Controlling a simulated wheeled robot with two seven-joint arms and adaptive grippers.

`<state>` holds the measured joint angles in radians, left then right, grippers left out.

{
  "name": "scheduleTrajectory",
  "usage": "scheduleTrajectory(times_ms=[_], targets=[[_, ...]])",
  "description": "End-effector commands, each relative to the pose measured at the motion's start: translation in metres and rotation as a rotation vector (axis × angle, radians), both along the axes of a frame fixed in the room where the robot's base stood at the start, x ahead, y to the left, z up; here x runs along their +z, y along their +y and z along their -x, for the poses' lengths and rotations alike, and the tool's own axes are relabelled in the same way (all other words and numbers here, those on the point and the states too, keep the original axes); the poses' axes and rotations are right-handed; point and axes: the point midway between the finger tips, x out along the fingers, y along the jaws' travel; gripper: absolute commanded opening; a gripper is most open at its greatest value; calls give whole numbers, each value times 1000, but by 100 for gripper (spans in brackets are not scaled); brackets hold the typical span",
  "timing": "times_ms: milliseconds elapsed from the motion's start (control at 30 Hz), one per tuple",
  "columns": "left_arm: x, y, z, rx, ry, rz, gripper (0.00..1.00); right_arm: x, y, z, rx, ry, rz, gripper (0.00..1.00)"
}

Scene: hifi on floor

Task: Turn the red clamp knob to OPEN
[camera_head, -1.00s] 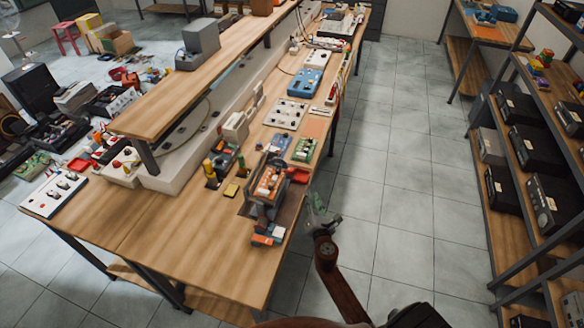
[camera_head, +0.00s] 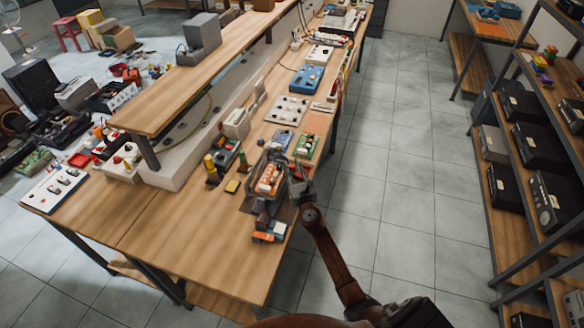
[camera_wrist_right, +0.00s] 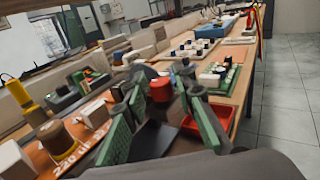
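In the right wrist view a red round knob (camera_wrist_right: 160,89) stands upright between the two fingertips of my right gripper. The fingers, with green pads, are spread with a small gap showing on each side of the knob, so the gripper (camera_wrist_right: 161,96) is open. I cannot tell whether the tips reach fully around it. In the head view the right gripper (camera_head: 293,184) is at the right side of a dark fixture with orange blocks (camera_head: 269,179), near the bench edge. I cannot make out the knob or any OPEN mark there. My left gripper is not in view.
A red tray (camera_wrist_right: 192,122) lies beside the right finger. A green board (camera_head: 306,145) and a white panel with dark knobs (camera_head: 288,110) are farther along the bench. The bench front (camera_head: 180,245) is bare. A shelf with black boxes (camera_head: 520,140) stands right, across clear floor.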

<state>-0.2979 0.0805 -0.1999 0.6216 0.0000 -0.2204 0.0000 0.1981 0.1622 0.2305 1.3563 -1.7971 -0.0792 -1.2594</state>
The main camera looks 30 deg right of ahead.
Motion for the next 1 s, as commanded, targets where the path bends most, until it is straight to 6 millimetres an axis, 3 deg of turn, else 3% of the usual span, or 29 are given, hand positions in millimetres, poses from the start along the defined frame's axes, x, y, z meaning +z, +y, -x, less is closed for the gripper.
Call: scheduleTrajectory(times_ms=[233,600,1000], targets=[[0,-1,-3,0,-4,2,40,0,-1,-1,0,0,-1,25],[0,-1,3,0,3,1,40,0,-1,-1,-1,0,-1,0],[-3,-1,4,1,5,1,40,-1,-1,0,10,0,0,0]])
